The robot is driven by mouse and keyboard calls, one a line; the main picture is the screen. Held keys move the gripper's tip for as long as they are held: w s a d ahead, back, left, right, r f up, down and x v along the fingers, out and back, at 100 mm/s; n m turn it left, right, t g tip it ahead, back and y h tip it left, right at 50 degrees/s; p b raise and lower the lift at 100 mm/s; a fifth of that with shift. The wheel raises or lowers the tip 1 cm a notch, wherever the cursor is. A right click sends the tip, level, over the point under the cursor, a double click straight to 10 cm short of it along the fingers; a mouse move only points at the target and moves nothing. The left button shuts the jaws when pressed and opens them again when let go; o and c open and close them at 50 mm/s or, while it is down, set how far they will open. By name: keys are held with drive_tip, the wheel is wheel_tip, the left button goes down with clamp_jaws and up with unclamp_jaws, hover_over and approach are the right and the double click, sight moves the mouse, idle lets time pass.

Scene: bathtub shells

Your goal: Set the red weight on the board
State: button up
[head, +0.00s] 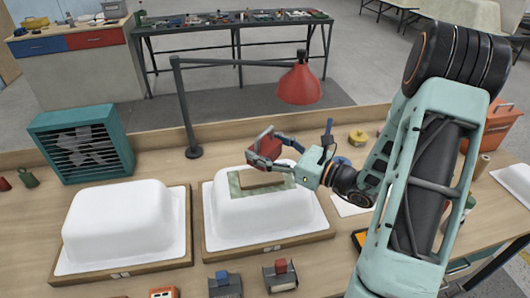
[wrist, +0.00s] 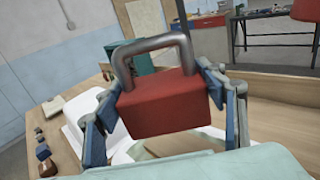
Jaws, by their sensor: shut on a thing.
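The red weight (head: 264,149), a block with a grey metal handle, is in my gripper (head: 278,148) above the middle white shell (head: 245,222). The wrist view shows the weight (wrist: 165,103) large, handle upward, between the two blue-grey fingers of the gripper (wrist: 163,92). The board (head: 262,188), a thin brown strip, lies on a greenish patch (head: 235,182) on top of that shell. The weight appears above and apart from the board. Part of the board shows below the weight in the wrist view (wrist: 180,140), the rest hidden by the weight.
A red lamp (head: 299,84) on a dark stand (head: 186,110) hangs close behind the gripper. Another white shell (head: 118,222) sits to the left. A teal fan box (head: 82,143) stands at the back left. Small tools (head: 281,275) line the front edge.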

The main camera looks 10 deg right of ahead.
drive_tip(key=shift+w+a+r, duration=0.45)
drive_tip(key=shift+w+r, duration=0.1)
drive_tip(key=shift+w, duration=0.1)
drive_tip(key=shift+f+b, duration=2.7)
drive_tip(key=shift+f, duration=0.65)
drive_tip(key=shift+f, duration=0.3)
